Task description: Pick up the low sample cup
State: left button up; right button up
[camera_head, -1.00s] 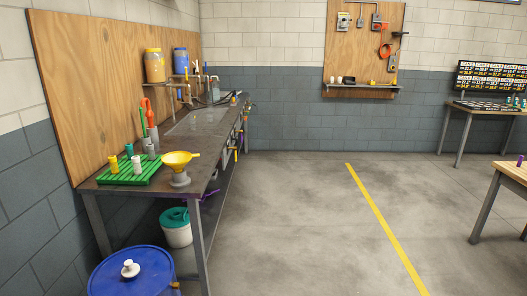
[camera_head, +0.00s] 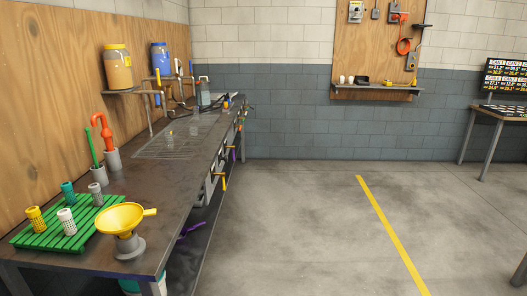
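Several small ribbed cups stand upright on a green slatted rack (camera_head: 50,239) at the near left of the bench: a yellow cup (camera_head: 35,219), a teal cup (camera_head: 68,192), a white cup (camera_head: 67,222) and a grey cup (camera_head: 96,195). I cannot tell whether one of them is the low sample cup. On the far wall shelf (camera_head: 400,90) are small white items (camera_head: 342,79) and a dark item (camera_head: 362,79), too small to identify. Neither of my grippers is in view.
The dark workbench (camera_head: 165,200) runs along the left wall. A yellow funnel (camera_head: 120,218) sits on a grey stand near its front edge. Purple and yellow handles stick out from its side. The floor (camera_head: 300,225) to the right is open, with a yellow line (camera_head: 392,233).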

aim_at(193, 130)
jog(key=i, duration=3.3)
jog(key=i+u, duration=0.3)
jog(key=i, duration=0.15)
jog(key=i+l+u, duration=0.55)
jog(key=i, duration=0.3)
jog(key=i+l+u, duration=0.25)
jog(key=u, duration=0.15)
jog(key=i+l+u, duration=0.25)
jog(key=u, duration=0.15)
jog(key=i+l+u, duration=0.2)
jog(key=l+u, duration=0.15)
jog(key=i+l+u, duration=0.1)
jog(key=l+u, duration=0.3)
jog(key=l, duration=0.15)
